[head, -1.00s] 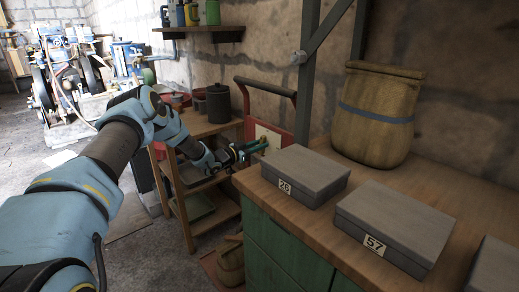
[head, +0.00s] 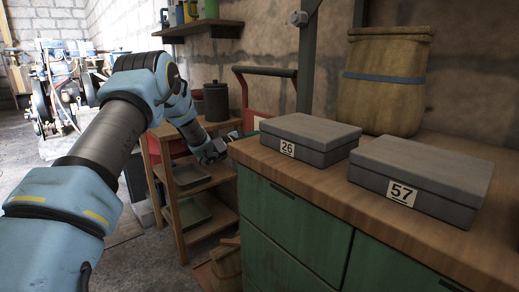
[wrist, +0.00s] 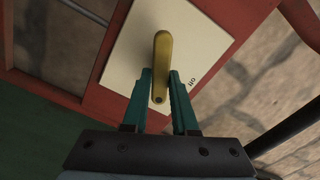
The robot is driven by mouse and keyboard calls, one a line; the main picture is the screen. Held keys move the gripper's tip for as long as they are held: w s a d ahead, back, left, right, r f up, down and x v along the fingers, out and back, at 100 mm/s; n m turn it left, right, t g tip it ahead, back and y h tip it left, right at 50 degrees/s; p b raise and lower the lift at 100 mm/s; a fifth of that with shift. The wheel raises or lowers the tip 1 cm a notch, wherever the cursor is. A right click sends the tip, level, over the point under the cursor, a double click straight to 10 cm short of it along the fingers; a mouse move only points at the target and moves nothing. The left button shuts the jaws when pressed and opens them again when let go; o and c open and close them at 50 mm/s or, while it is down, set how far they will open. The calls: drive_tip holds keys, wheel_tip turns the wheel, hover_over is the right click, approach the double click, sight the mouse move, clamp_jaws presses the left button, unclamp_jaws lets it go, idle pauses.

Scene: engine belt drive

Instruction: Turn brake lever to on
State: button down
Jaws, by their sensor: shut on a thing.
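The brake lever (wrist: 161,50) is a yellow handle on a cream plate (wrist: 205,42) in the wrist view. The plate is fixed to a red frame (wrist: 268,12) and has small dark lettering near its right edge. My gripper (wrist: 160,73) has its two teal fingers on either side of the lever's near end, shut on it. In the head view the red frame (head: 262,71) stands behind the bench end. There my fingers and the lever are mostly hidden by the bench and a grey box.
A wooden bench (head: 262,158) with green drawers fills the right. Grey boxes marked 26 (head: 312,131) and 57 (head: 425,165) and a sack (head: 388,80) stand on it. A wooden shelf rack (head: 166,185) stands left of the bench, below my forearm.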

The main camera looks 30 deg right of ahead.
drive_tip(key=m+b, duration=0.1)
drive_tip(key=b, duration=0.1)
drive_tip(key=m+b, duration=0.4)
drive_tip(key=b, duration=0.1)
drive_tip(key=shift+f, duration=0.3)
drive_tip(key=shift+m, duration=0.3)
drive_tip(key=c, duration=0.7)
unclamp_jaws()
drive_tip(key=shift+r, duration=0.1)
drive_tip(key=shift+a, duration=0.1)
drive_tip(key=a, duration=0.3)
drive_tip(key=s+a, duration=0.1)
drive_tip(key=a, duration=0.3)
drive_tip(key=s+a, duration=0.1)
drive_tip(key=a, duration=0.2)
drive_tip(key=shift+a, duration=0.2)
